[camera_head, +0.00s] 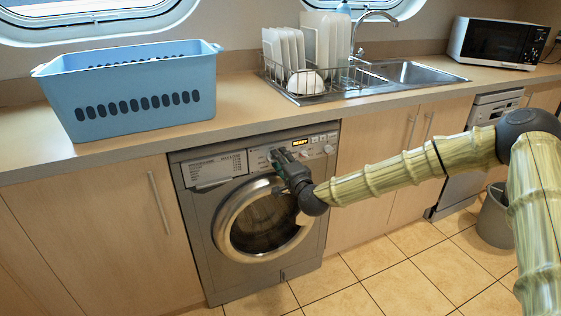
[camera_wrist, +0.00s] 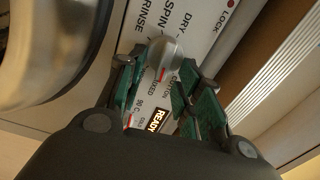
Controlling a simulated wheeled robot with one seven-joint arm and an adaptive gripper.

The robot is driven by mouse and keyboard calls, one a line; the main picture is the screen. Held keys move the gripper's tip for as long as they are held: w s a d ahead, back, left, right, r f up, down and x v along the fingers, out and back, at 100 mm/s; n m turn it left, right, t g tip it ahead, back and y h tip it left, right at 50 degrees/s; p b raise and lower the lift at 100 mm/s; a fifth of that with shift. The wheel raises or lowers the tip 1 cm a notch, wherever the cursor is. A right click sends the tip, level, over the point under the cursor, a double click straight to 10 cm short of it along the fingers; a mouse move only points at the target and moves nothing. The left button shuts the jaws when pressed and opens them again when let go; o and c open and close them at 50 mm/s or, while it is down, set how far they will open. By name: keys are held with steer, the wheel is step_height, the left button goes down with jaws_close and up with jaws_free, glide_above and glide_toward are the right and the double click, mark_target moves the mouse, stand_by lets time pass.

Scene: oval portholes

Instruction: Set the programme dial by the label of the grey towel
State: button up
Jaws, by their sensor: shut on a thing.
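The grey washing machine (camera_head: 192,215) stands under the counter, its round door (camera_head: 228,240) closed. My gripper (camera_head: 281,160) is at its control panel, in front of the dial area. In the wrist view my gripper (camera_wrist: 160,66) has its green-padded fingers on either side of the grey programme dial (camera_wrist: 166,52) and is shut on it. A red mark on the dial faces the printed words MIXED and COTTON; RINSE, SPIN and DRY are on its other side. A lit READY display (camera_wrist: 158,120) shows beside it. The grey towel and its label are not in view.
A blue basket (camera_head: 140,105) stands on the counter (camera_head: 235,110); its inside is hidden. A dish rack (camera_head: 310,80), a sink (camera_head: 415,72) and a microwave (camera_head: 493,43) are further right. A grey bin (camera_head: 494,218) stands on the tiled floor, which is clear before the machine.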

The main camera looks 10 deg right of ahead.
steer(key=shift+d, duration=0.1)
steer(key=o, duration=1)
steer(key=shift+s, duration=0.1)
steer(key=v, duration=1.1)
steer(key=shift+s, duration=0.35)
steer(key=shift+f, duration=0.1)
